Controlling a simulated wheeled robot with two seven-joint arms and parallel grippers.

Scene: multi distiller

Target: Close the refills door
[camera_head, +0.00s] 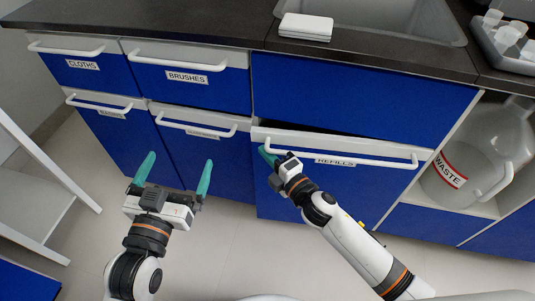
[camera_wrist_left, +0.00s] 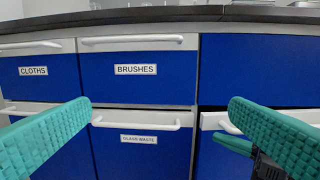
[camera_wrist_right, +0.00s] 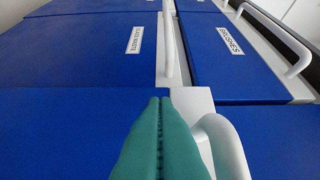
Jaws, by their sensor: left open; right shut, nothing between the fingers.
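The blue refills door (camera_head: 320,192) is below the sink, with a white top edge, a long white handle (camera_head: 370,160) and a REFILLS label. It is tilted slightly out at the top, leaving a dark gap under the panel above. My right gripper (camera_head: 267,154) is shut and empty at the left end of the handle. In the right wrist view its closed teal fingers (camera_wrist_right: 160,102) are just left of the curved handle end (camera_wrist_right: 225,145); contact is unclear. My left gripper (camera_head: 177,166) is open and empty in front of the lower left doors, apart from the refills door.
The cloths drawer (camera_head: 85,75), brushes drawer (camera_head: 180,88) and the two doors below them look shut. A waste jug (camera_head: 480,150) stands in an open bay at right. A white stand (camera_head: 45,180) is at far left. Floor in front is clear.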

